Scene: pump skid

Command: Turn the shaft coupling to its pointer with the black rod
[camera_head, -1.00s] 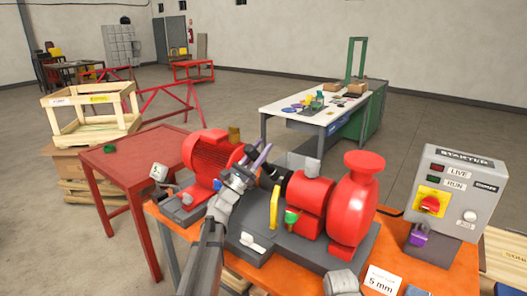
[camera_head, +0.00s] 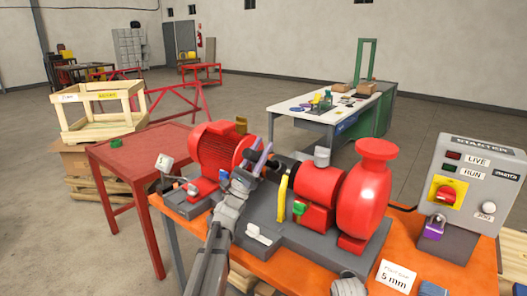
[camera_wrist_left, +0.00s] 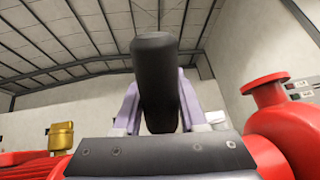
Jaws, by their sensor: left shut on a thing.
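My left gripper (camera_head: 262,160), with pale purple fingers, is in front of the gap between the red motor (camera_head: 213,148) and the red pump (camera_head: 366,200). In the left wrist view its fingers are shut on the thick black rod (camera_wrist_left: 157,75), which stands upright between them. The shaft coupling lies in the gap behind the gripper and is mostly hidden; I cannot tell its angle or whether the rod touches it. A yellow upright piece (camera_head: 282,198) stands just right of the gripper; I cannot tell whether it is the pointer.
The skid stands on an orange bench (camera_head: 290,270). A grey starter box (camera_head: 470,185) with a purple padlock (camera_head: 434,229) is at right, a 5 mm card (camera_head: 394,276) before it. A red table (camera_head: 125,158) is at left, a white-topped bench (camera_head: 300,108) behind.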

